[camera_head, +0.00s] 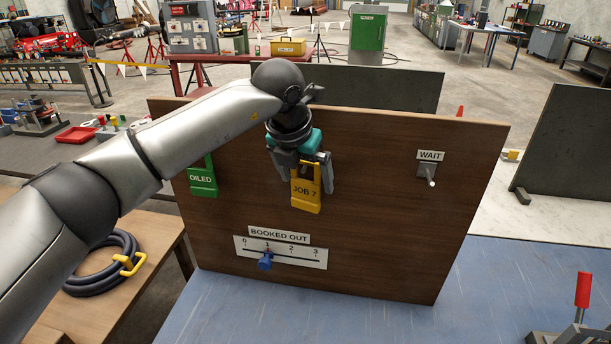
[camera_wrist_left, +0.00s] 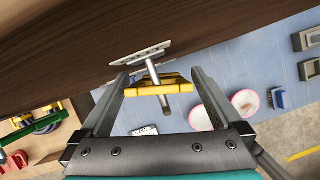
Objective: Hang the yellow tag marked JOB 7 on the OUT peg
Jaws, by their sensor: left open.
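The yellow tag marked JOB 7 (camera_head: 305,192) hangs upright in front of the brown board (camera_head: 375,150). In the left wrist view, a metal peg (camera_wrist_left: 154,72) stands out from a plate on the board, and the yellow tag (camera_wrist_left: 160,90) appears to hang on it. My left gripper (camera_head: 308,181) is open, with one finger on each side of the tag; it also shows in the left wrist view (camera_wrist_left: 160,80). The gripper hides any label above this peg, so I cannot read OUT. The WAIT peg (camera_head: 431,177) at right is empty. My right gripper is not in view.
A green OILED tag (camera_head: 202,180) hangs left of my gripper. Below is the BOOKED OUT scale (camera_head: 300,256) with a blue knob (camera_head: 265,262) near 1. A red-handled clamp (camera_head: 582,290) stands front right. The blue bench top (camera_head: 400,325) before the board is clear.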

